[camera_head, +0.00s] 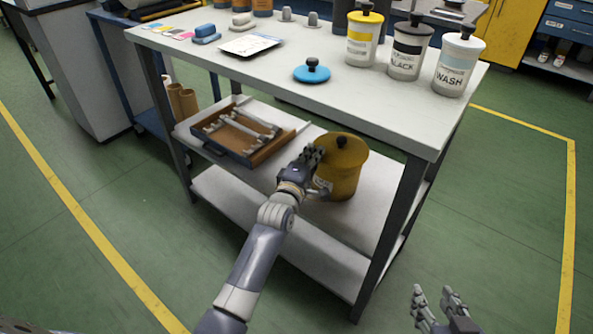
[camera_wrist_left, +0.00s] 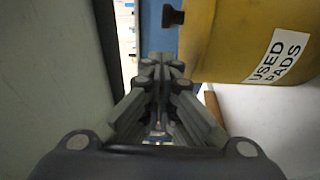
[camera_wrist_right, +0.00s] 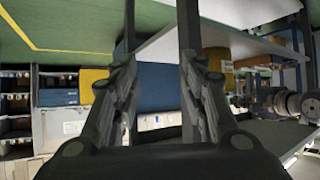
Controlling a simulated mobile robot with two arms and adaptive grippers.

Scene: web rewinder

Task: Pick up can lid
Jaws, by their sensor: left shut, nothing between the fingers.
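A yellow can (camera_head: 345,180) stands upright on the middle shelf of the table, with its yellow lid and dark knob (camera_head: 341,142) on top. It also shows in the left wrist view (camera_wrist_left: 235,45), labelled USED PADS, with the knob (camera_wrist_left: 172,17) at its left end. My left gripper (camera_head: 314,152) is shut and empty, close to the left of the can's lid. I cannot tell whether it touches the can. A blue lid (camera_head: 311,73) with a black knob lies on the table top. My right gripper (camera_head: 438,293) is open and empty, low at the front right, away from the table.
A tray of tools (camera_head: 225,150) sits on the shelf left of the can. The table top (camera_head: 270,72) overhangs the shelf, and a dark leg (camera_head: 392,235) stands right of the can. Several labelled pots, including a WASH pot (camera_head: 456,70), stand on top. The floor in front is clear.

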